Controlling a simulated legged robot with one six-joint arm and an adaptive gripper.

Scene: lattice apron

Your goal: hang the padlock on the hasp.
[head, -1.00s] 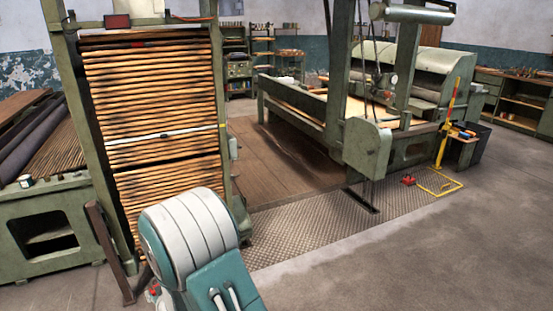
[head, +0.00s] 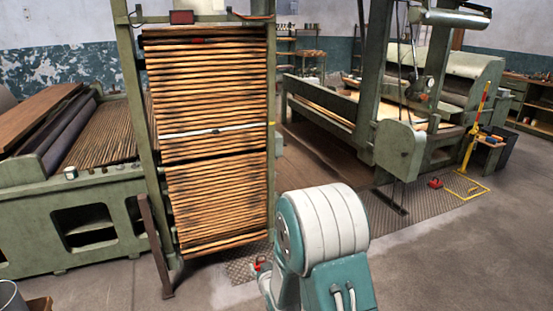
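My arm rises at the bottom centre of the head view, and its white and teal casing covers most of what lies beyond it. At its far end, left of the casing, a small red item (head: 259,264) shows with something pale on it. It may be the padlock, but it is too small to be sure. My gripper is mostly hidden there, and its fingers cannot be made out. I cannot make out the hasp for certain. The tall slatted lattice (head: 215,190) stands left of my arm, with a pale crossbar (head: 190,134) bearing a dark fitting.
A green roller bench (head: 50,215) stands left of the lattice. A brown slanted post (head: 154,240) is at the lattice's lower left. A green machine (head: 398,150) stands at the right, with a red object (head: 435,183) on the floor near a yellow stand (head: 474,130). Floor is open at lower right.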

